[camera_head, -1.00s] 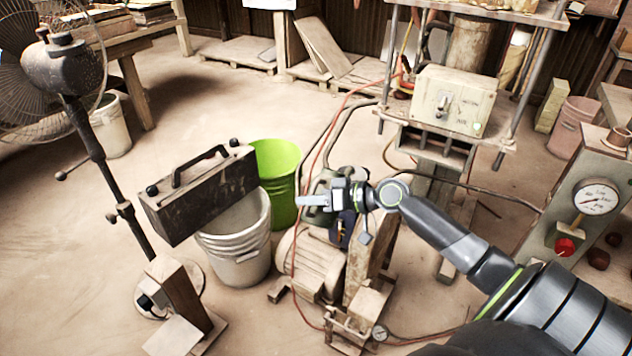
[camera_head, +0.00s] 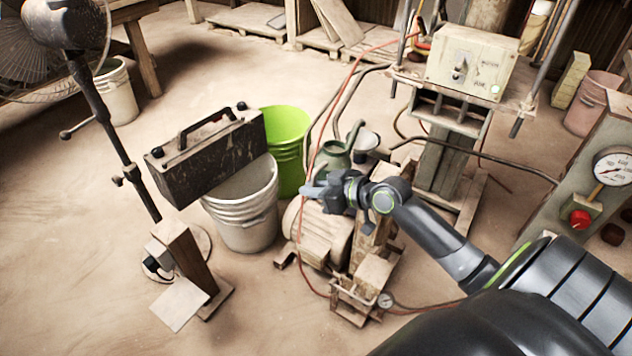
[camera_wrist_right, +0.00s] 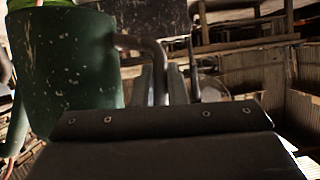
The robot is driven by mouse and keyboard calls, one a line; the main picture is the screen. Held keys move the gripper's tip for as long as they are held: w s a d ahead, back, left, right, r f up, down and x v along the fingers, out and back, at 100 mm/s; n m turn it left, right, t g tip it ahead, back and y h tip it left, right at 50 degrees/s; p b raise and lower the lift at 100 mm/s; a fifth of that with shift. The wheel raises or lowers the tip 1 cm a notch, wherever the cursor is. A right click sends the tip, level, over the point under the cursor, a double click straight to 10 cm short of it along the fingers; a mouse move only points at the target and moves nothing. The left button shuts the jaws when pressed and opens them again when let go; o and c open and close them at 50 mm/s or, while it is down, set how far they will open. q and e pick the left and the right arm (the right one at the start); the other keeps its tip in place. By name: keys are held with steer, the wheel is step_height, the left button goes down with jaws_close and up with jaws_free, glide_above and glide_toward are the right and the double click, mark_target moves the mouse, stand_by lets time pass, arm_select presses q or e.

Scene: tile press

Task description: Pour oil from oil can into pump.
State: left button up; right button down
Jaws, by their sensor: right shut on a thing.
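The green oil can (camera_head: 333,161) with a thin spout shows just above my right gripper in the head view. In the right wrist view the speckled green can (camera_wrist_right: 65,75) fills the left side, with its curved handle (camera_wrist_right: 150,48) running between the fingers. My right gripper (camera_wrist_right: 162,85) is shut on this handle. In the head view the right gripper (camera_head: 322,190) hides the can's lower part. The pump, with its rounded motor housing (camera_head: 318,235), stands below the gripper. My left gripper is not in view.
A white bucket (camera_head: 245,222) and a green bucket (camera_head: 287,150) stand left of the pump, near a dark toolbox (camera_head: 205,160). The press (camera_head: 440,150) stands behind. Red and dark hoses cross near the gripper. A gauge panel (camera_head: 595,165) is at right.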

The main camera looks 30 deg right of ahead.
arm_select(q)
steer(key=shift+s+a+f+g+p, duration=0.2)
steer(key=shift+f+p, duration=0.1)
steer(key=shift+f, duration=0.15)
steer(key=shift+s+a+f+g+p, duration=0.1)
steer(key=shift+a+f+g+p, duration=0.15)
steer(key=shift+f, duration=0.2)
arm_select(e)
steer(key=s+a+n, duration=0.1)
steer(key=s+a, duration=0.2)
steer(key=a, duration=0.4)
steer(key=shift+a+f+h, duration=0.25)
steer(key=shift+f+h, duration=0.05)
steer(key=shift+f, duration=0.05)
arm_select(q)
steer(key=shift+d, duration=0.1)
